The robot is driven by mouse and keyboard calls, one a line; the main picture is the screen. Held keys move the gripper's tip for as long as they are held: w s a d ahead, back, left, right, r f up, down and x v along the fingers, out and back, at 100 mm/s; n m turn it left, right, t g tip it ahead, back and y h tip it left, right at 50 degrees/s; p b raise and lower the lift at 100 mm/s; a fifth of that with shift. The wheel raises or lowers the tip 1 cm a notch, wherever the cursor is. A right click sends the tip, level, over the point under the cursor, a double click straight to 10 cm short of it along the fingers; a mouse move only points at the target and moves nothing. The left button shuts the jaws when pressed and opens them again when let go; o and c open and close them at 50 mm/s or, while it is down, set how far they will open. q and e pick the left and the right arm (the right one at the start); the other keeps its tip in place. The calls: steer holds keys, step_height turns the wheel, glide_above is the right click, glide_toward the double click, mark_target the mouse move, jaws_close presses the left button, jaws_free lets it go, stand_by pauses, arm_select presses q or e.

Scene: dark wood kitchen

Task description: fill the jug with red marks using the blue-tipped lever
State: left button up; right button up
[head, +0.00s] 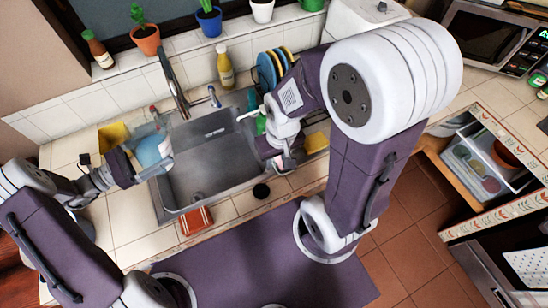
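A pale blue, see-through jug (152,151) is over the left edge of the sink. Its red marks cannot be made out. My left gripper (157,165) is up against the jug, with its fingers around it and seemingly closed on it. A lever with a bluish tip (214,97) stands behind the sink, right of the tall curved tap (175,85). My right gripper (282,166) is low over the sink's right front side, apart from the lever. Its fingers are small and partly hidden by its wrist, so their opening is unclear.
The sink basin (205,165) looks empty. A yellow bottle (225,70) and a rack of plates (270,66) stand behind it. A yellow sponge-like item (317,141) lies to the right, a red-brown item (196,221) on the front counter. An open drawer (487,160) is at right.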

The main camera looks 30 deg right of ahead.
arm_select(q)
steer(key=shift+r, duration=0.5)
steer(key=shift+a+f, duration=0.1)
steer(key=shift+a, duration=0.2)
steer(key=a+f+t, duration=0.1)
steer(key=a+n+t+b, duration=0.1)
steer(key=a, duration=0.1)
steer(key=a+f, duration=0.1)
steer(key=shift+s+a+f+n+t+y, duration=0.3)
steer(key=shift+s+a+n+t+y, duration=0.1)
steer(key=s+a+f+n+t+y+b, duration=0.1)
steer(key=s+f+n+t+y, duration=0.1)
steer(key=s+f, duration=0.4)
steer(key=shift+s+a+f+n+t+b, duration=0.3)
steer(key=shift+s+n+t, duration=0.3)
steer(key=shift+s+t, duration=0.55)
